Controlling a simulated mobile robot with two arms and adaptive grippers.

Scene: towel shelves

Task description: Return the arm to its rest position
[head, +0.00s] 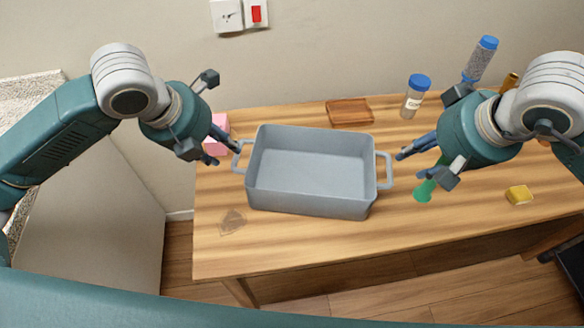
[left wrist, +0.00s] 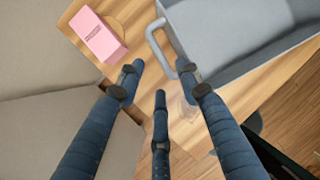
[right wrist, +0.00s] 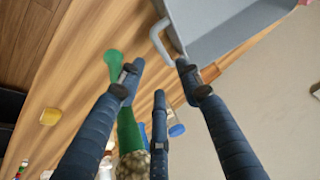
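My left gripper (head: 222,147) is beside the left handle of a grey bin (head: 312,200) on the wooden table. In the left wrist view its fingers (left wrist: 160,85) are spread and hold nothing; the bin's handle (left wrist: 157,45) is just beyond them. My right gripper (head: 425,163) is beside the bin's right handle. In the right wrist view its fingers (right wrist: 160,85) are spread and empty, with the other handle (right wrist: 160,40) just beyond the tips. The bin is upright and empty.
A pink box (head: 218,132) stands behind my left gripper. A wooden tray (head: 349,112), a blue-capped jar (head: 415,96) and a tilted-looking bottle (head: 481,60) are at the back. A green object (head: 424,190) and a yellow block (head: 519,195) lie right. The table's front is mostly clear.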

